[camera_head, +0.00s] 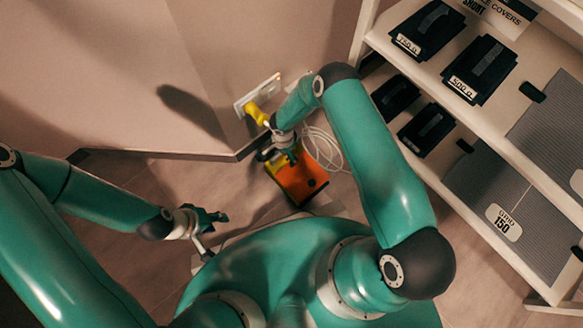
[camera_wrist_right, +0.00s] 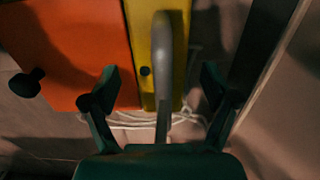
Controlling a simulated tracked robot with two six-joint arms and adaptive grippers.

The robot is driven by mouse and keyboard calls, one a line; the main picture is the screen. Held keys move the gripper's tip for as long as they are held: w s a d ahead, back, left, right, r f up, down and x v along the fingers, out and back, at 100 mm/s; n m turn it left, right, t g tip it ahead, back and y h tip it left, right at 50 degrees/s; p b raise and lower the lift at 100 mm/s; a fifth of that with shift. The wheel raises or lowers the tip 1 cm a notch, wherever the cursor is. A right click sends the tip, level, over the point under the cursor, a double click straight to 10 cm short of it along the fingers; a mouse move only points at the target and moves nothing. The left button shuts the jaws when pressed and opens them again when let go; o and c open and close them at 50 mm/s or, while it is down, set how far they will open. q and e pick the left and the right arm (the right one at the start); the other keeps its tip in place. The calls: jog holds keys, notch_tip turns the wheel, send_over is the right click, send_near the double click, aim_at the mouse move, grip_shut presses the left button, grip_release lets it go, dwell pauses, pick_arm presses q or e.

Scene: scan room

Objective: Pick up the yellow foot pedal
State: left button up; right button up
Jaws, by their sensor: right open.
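The foot pedal is on the floor near the wall, with a broad orange part (camera_head: 301,181) and a narrower yellow part (camera_wrist_right: 147,40). A grey curved bar (camera_wrist_right: 164,70) stands over the yellow part. My right gripper (camera_head: 279,153) is above the pedal and hides some of it. In the right wrist view its fingers (camera_wrist_right: 160,98) are spread, with the grey bar between them and no clear contact. My left gripper (camera_head: 212,222) is to the left of the pedal, apart from it; its finger opening is unclear.
A yellow plug (camera_head: 256,113) sits at a white wall socket plate (camera_head: 262,92). A white cable (camera_head: 325,149) lies looped beside the pedal. A white shelf unit (camera_head: 455,105) with black items and grey panels stands at right. Floor at left is clear.

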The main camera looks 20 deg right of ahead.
jog(key=shift+f, duration=0.1)
grip_shut()
jog(key=shift+w, duration=0.1)
dwell(0.3)
jog(key=shift+r, duration=0.25)
